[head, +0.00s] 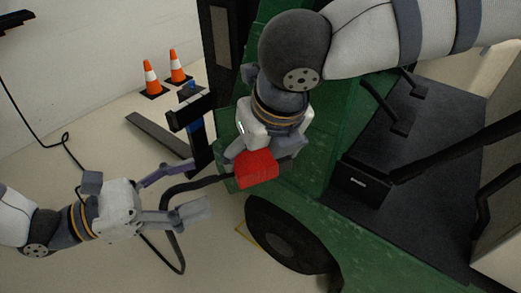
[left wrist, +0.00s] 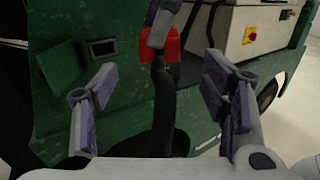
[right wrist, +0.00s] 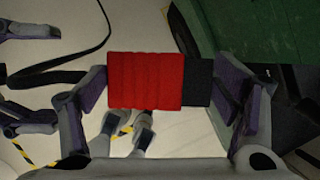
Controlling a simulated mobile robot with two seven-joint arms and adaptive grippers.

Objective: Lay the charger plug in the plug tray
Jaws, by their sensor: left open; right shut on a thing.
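The charger plug (head: 256,168) is a red block with a dark end. My right gripper (head: 260,158) is shut on it, and it lies between the fingers in the right wrist view (right wrist: 145,80). A thick black cable (head: 172,192) leads from the plug to the left and down. My left gripper (head: 194,188) is open just left of the plug. In the left wrist view the cable (left wrist: 163,105) runs between its spread fingers, with the red plug (left wrist: 173,42) beyond. I cannot tell which part is the plug tray.
The green cart (head: 400,255) fills the right side, with a dark wheel (head: 285,235) below the plug. In the left wrist view a green flap (left wrist: 60,68) stands open beside a dark socket opening (left wrist: 103,48). Two orange cones (head: 152,78) stand behind.

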